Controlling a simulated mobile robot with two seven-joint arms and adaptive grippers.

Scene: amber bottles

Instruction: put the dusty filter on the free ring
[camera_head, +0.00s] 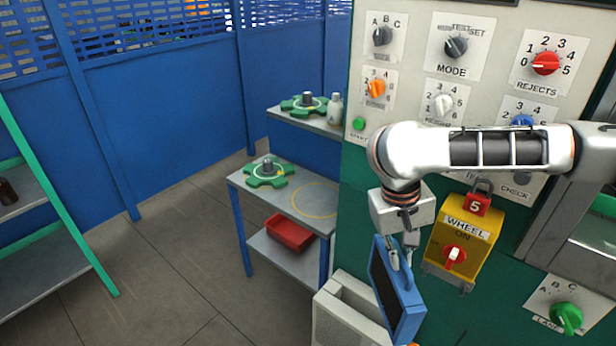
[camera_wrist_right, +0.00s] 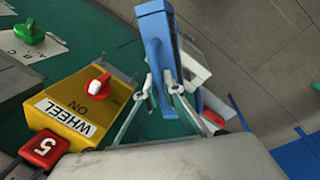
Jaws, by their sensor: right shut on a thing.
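The filter (camera_head: 396,291) is a blue-framed panel with a dark face and a handle on top. My right gripper (camera_head: 401,258) is shut on its upper edge and holds it upright, slightly tilted, in front of the green machine. In the right wrist view the blue filter (camera_wrist_right: 156,40) stands between the two fingers of the right gripper (camera_wrist_right: 163,92). The free ring (camera_head: 313,214) is a yellow outline on the grey table, left of the filter, with nothing on it. My left gripper is not in view.
A green star-shaped wheel (camera_head: 282,178) sits on the table (camera_head: 243,182) beside the ring; another (camera_head: 292,108) is on the upper shelf. A red bin (camera_head: 290,233) is below. A pale open housing (camera_head: 335,318) and the yellow wheel switch box (camera_head: 463,236) are close to the filter.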

